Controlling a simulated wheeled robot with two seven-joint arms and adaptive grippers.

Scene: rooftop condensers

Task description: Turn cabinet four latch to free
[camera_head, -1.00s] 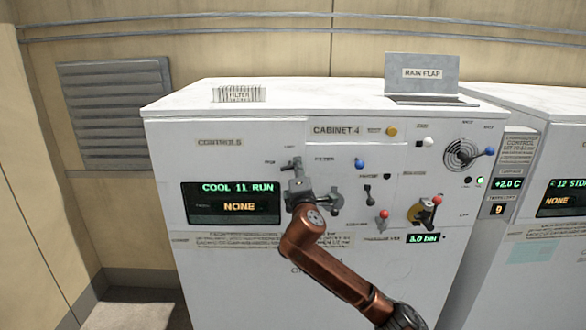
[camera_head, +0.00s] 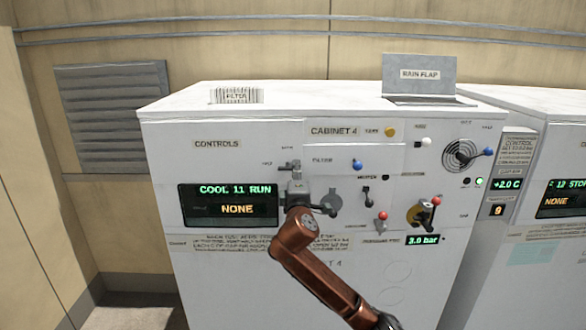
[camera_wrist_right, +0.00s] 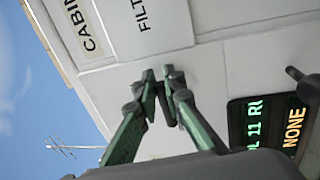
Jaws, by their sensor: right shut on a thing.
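A white cabinet labelled CABINET 4 (camera_head: 334,131) stands in front of me. A small grey latch-like handle (camera_head: 290,165), with small blurred labels above and left of it, sits above the right end of the display. My right gripper (camera_head: 293,175) is at that handle, its fingers largely hidden behind my wrist. In the right wrist view the fingertips (camera_wrist_right: 164,80) are close together against the panel, beside the FILTER label, shut on a dark piece that I take to be the latch handle. Its exact angle is hard to read. My left gripper is out of view.
A grey dial with a dark lever (camera_head: 334,203) sits just right of my wrist. The display (camera_head: 228,205) reads COOL 11 RUN, NONE.

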